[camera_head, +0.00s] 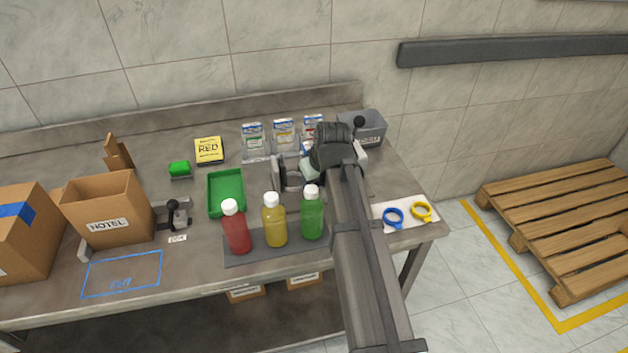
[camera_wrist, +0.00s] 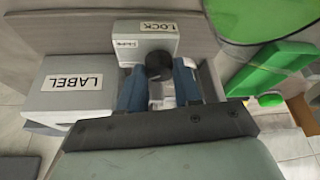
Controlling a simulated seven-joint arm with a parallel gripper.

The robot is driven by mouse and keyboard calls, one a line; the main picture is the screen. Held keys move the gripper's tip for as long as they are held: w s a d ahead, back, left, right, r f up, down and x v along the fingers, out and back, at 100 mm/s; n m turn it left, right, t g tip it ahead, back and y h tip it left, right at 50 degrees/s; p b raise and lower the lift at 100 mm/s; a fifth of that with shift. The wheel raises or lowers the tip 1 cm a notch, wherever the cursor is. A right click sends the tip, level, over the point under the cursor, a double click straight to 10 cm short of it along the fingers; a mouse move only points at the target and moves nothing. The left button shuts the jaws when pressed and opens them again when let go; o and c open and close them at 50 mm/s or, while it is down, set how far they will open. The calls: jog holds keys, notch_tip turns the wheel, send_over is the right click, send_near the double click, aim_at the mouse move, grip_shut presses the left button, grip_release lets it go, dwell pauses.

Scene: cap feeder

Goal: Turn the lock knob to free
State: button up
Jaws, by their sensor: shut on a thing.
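In the wrist view a black round lock knob (camera_wrist: 158,66) sits on the front of a light grey box (camera_wrist: 143,40). The box carries a LOCK label (camera_wrist: 157,27) and a smaller label that I cannot read for sure. My gripper (camera_wrist: 158,84) has its two blue fingers on either side of the knob, shut on it. The fingers partly cover the box's lower front. In the head view my arm reaches to the right part of the bench, and my wrist hides the knob and fingertips.
A grey box marked LABEL (camera_wrist: 77,87) stands left of the lock box in the wrist view. In the head view, red (camera_head: 236,229), yellow (camera_head: 274,222) and green (camera_head: 312,215) bottles stand close to my arm.

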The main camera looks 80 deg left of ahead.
jog(key=shift+m+t, duration=0.3)
jog(key=shift+m, duration=0.5)
jog(key=o, duration=1)
jog(key=shift+o, duration=0.2)
jog(key=shift+r, duration=0.1)
jog(key=v, duration=1.3)
jog(key=shift+d+r, duration=0.2)
jog(key=shift+r, duration=0.05)
